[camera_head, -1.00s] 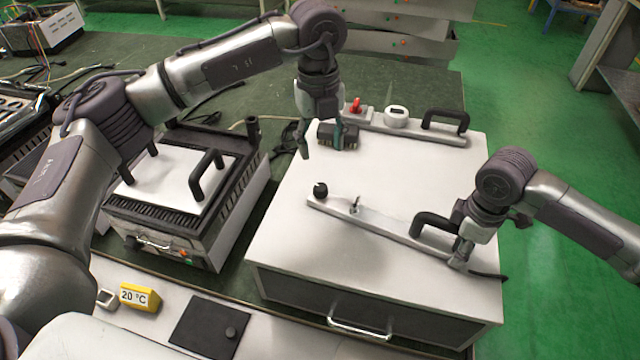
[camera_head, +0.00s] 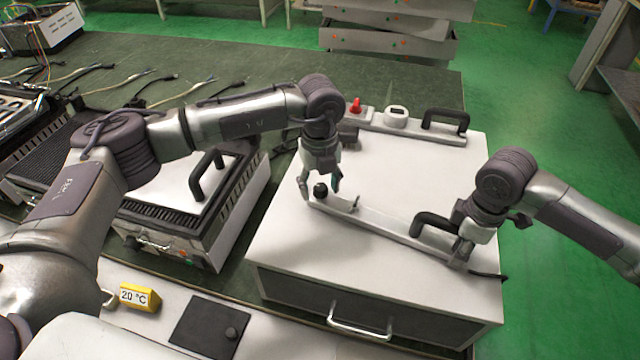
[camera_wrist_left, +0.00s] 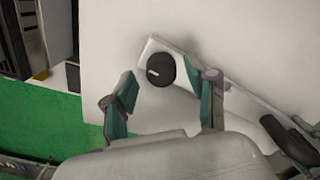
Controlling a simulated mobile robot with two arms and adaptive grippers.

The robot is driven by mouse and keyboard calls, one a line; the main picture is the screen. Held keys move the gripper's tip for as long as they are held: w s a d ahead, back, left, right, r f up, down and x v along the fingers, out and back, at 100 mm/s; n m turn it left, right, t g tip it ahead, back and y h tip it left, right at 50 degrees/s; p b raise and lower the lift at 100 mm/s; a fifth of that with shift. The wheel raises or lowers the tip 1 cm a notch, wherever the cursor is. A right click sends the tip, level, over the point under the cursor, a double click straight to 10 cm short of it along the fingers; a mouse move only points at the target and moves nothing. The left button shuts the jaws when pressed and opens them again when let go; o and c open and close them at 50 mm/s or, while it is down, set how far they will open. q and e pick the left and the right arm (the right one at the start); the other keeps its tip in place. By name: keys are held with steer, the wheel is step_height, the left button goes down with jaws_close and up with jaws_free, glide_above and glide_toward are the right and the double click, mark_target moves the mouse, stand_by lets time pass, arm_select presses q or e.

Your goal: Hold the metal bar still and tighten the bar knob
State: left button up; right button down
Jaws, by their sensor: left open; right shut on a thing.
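The metal bar (camera_head: 378,237) lies flat on top of the white box (camera_head: 400,170), slanting from the left middle to the front right. The round black bar knob (camera_head: 320,190) sits at its left end; it also shows in the left wrist view (camera_wrist_left: 161,69) with a pale mark on it. My left gripper (camera_head: 321,199) is open above the knob. In the left wrist view its fingers (camera_wrist_left: 165,100) are spread and apart from the knob. My right gripper (camera_head: 461,258) is shut on the bar's right end, beside the black handle (camera_head: 432,222).
A second bar with a black handle (camera_head: 444,118), a white dial (camera_head: 396,116) and a red switch (camera_head: 356,106) lies along the box's back edge. A grill-like device (camera_head: 190,215) stands to the left. The box top between the bars is mostly clear.

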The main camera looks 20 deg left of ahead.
arm_select(q)
jaws_close()
